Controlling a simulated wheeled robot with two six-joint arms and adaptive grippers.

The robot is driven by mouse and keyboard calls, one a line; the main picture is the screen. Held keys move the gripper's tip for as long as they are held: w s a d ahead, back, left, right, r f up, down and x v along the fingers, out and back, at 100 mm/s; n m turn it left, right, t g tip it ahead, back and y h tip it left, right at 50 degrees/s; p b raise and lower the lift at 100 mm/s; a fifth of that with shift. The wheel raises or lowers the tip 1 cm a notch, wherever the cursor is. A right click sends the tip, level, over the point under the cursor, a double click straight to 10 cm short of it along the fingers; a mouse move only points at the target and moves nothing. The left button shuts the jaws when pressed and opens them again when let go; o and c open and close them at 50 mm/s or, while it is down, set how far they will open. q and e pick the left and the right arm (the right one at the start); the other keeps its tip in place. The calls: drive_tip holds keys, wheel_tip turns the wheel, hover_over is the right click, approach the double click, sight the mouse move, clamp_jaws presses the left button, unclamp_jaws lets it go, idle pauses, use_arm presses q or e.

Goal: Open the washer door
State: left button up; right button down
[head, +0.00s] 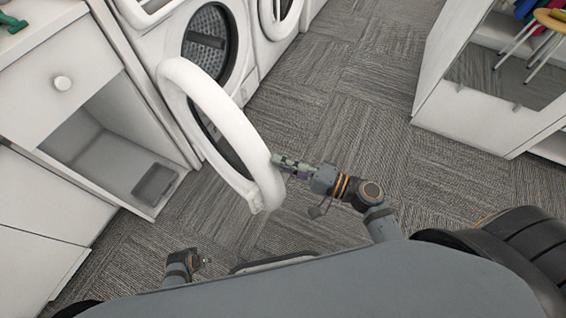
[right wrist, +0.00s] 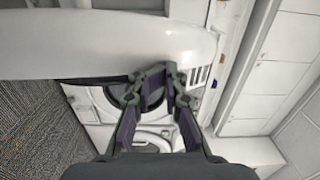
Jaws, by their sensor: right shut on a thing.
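The washer door (head: 222,118), a thick white ring with dark glass, stands swung well out from the washer (head: 150,35), and the dark drum opening (head: 207,45) shows behind it. My right gripper (head: 280,163) is at the door's outer rim, shut on it. In the right wrist view the door (right wrist: 100,42) fills the upper left and my right gripper's fingertips (right wrist: 155,74) meet its lower edge. The exact contact is partly hidden. My left gripper (head: 203,263) shows small and low by my base, away from the door; its jaws are too small to read.
A white cabinet with an open lower compartment (head: 120,165) stands left of the washer. A second machine (head: 275,15) is beyond it. A white shelf unit (head: 480,115) is at right, with a stool (head: 550,18). Carpet (head: 340,85) between them is clear.

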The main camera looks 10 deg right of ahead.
drive_tip(key=shift+f, duration=0.15)
drive_tip(key=v, duration=1.2)
idle(0.3)
